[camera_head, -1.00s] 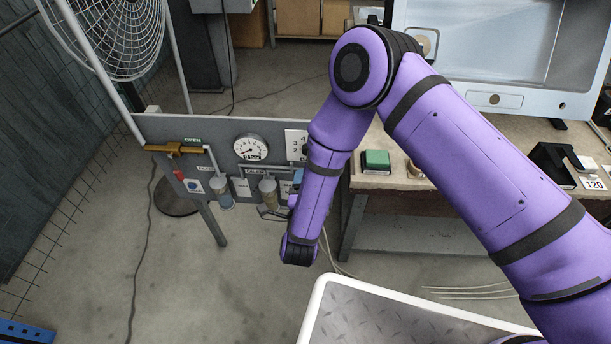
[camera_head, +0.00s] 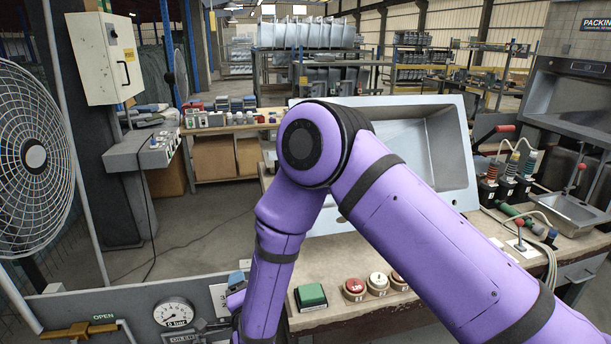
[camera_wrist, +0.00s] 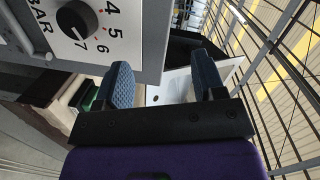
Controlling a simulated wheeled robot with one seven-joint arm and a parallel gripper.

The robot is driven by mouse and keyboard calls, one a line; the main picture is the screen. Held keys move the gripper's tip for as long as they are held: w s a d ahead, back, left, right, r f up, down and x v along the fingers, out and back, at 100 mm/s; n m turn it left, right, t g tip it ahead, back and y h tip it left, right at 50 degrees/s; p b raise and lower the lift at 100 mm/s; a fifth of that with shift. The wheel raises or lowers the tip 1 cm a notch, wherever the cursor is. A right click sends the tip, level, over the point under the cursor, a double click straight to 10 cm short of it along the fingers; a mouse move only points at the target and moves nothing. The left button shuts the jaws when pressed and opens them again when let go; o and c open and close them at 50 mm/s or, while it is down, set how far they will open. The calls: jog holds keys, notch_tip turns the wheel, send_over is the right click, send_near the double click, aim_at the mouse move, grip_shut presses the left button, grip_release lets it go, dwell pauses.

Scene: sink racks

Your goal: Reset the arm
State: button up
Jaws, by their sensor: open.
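My purple arm reaches across the right and middle of the head view and bends down at its elbow near the panel. In the wrist view my gripper (camera_wrist: 165,85) is open, its two blue padded fingers apart with nothing between them. A grey panel with a black knob (camera_wrist: 77,20) and printed numbers stands close beyond the left finger. The panel's pressure gauge (camera_head: 174,313) shows at the bottom left.
A workbench (camera_head: 420,297) carries a green button (camera_head: 311,295), red and white buttons and a large grey sink (camera_head: 440,150). A fan (camera_head: 35,155) stands at the left. Open floor shows behind the panel.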

jog(key=w+d+r+n+g, duration=0.2)
jog(key=w+d+r+n, duration=0.15)
jog(key=d+r, duration=0.6)
jog(key=w+d+r+n+g, duration=0.2)
jog(key=w+d+r, duration=0.2)
jog(key=r, duration=1)
jog(key=s+d+r+n+g+h, duration=0.1)
jog(key=s+d+r+n, duration=0.15)
jog(key=d+r, duration=0.35)
jog(key=s+d+r+n+g, duration=0.1)
jog(key=s+d+r, duration=0.3)
jog(key=d, duration=0.4)
jog(key=s+d+r+n+g+h, duration=0.1)
jog(key=s+d+r+g+h, duration=0.1)
jog(key=s+d, duration=0.7)
jog(key=s+d+r+n+g+h, duration=0.1)
jog(key=s+d+r+g+h, duration=0.1)
jog(key=s+d, duration=0.7)
jog(key=s, duration=0.7)
jog(key=shift+d, duration=0.3)
